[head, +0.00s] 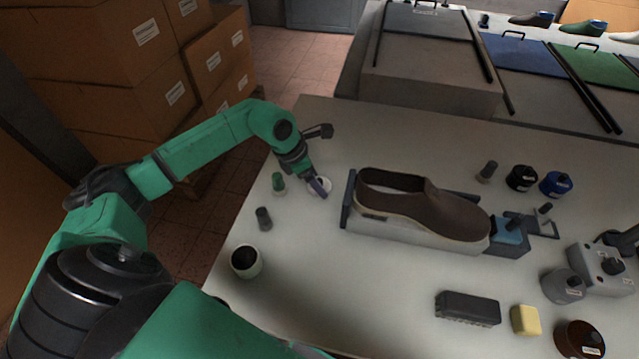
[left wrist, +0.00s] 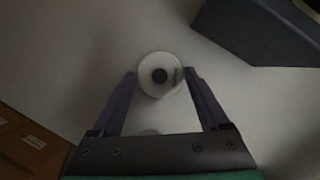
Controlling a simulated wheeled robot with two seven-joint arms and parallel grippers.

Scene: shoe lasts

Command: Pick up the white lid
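The white lid (left wrist: 147,88) is a round white disc with a dark knob in its middle, seen from above in the left wrist view. In the head view it shows partly (head: 325,183) behind my left gripper (head: 318,187). My left gripper, also in the left wrist view (left wrist: 161,76), is open, its two purple fingers on either side of the lid. The right finger looks very close to the lid's rim; I cannot tell if it touches. My right gripper is not in view.
An open white jar (head: 246,273) stands near the table's left edge. A green-topped bottle (head: 278,184) and a dark grey cylinder (head: 264,218) stand nearby. A brown shoe (head: 420,203) on a grey stand lies to the right. Bare table (head: 340,275) lies in front.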

